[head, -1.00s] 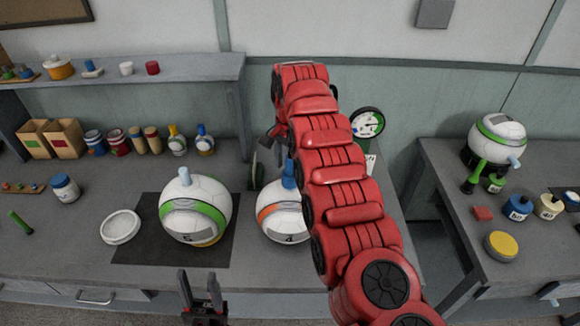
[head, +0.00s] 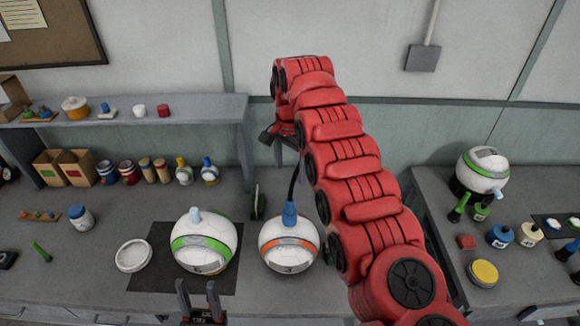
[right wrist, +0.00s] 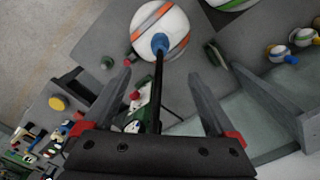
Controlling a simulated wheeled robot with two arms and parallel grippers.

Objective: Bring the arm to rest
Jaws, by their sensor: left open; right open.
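My right arm (head: 345,165), red and segmented, reaches over the bench. Its open gripper (head: 270,135) points left above the back of the bench, and its spread fingers (right wrist: 160,76) show in the right wrist view. An orange-striped white ball (head: 288,256) sits on the bench below it, with a blue fitting (head: 290,215) on top and a black hose rising toward the arm. In the right wrist view the ball (right wrist: 165,28) lies beyond the fingertips, and the hose (right wrist: 157,95) crosses between the fingers. My left gripper (head: 201,302) is open and empty at the bench's front edge.
A green-striped ball (head: 203,250) stands on a dark mat (head: 150,270) beside a white dish (head: 133,255). A shelf (head: 190,106) and several bottles and boxes line the back. Another green-striped ball (head: 483,170) stands on the right bench. My right arm hides the gauge area.

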